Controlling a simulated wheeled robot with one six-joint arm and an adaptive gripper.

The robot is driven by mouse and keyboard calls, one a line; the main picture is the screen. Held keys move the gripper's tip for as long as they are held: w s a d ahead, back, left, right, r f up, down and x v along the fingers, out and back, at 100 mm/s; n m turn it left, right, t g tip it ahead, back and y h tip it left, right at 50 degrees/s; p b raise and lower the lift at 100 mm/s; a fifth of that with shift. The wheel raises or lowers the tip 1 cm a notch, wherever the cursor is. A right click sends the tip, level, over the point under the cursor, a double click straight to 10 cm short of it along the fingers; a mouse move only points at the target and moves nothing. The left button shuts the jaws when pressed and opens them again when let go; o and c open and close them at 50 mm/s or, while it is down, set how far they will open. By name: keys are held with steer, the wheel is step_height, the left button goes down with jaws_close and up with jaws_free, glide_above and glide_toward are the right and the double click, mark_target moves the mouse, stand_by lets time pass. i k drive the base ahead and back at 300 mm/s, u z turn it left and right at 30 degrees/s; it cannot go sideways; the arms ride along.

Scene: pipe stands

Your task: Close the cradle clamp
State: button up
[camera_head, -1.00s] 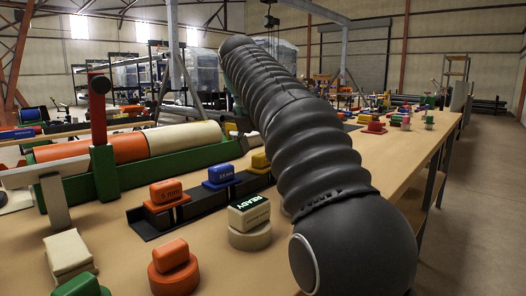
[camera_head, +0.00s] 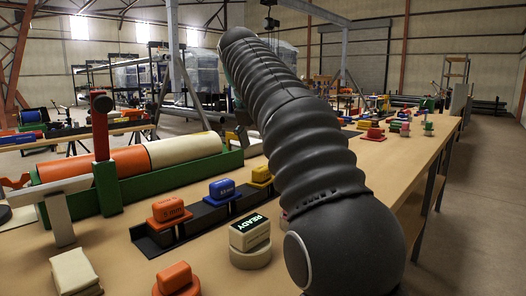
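The green cradle (camera_head: 190,176) lies at the left of the bench and holds a pipe with an orange section (camera_head: 115,164) and a cream section (camera_head: 186,150). Whether the clamp is closed does not show. My ribbed dark arm reaches from the lower right to the top middle. A small dark part beside its far end (camera_head: 240,124) may be my gripper, mostly hidden behind the arm; its fingers do not show.
A READY block (camera_head: 250,232) with green letters stands on a round cream base. A black rail (camera_head: 150,242) carries orange, blue and yellow blocks. An orange button (camera_head: 175,278) and cream blocks (camera_head: 74,270) stand in front. Bare bench (camera_head: 215,262) lies between them.

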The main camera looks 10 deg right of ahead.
mark_target(101, 104)
steer(key=k, duration=1)
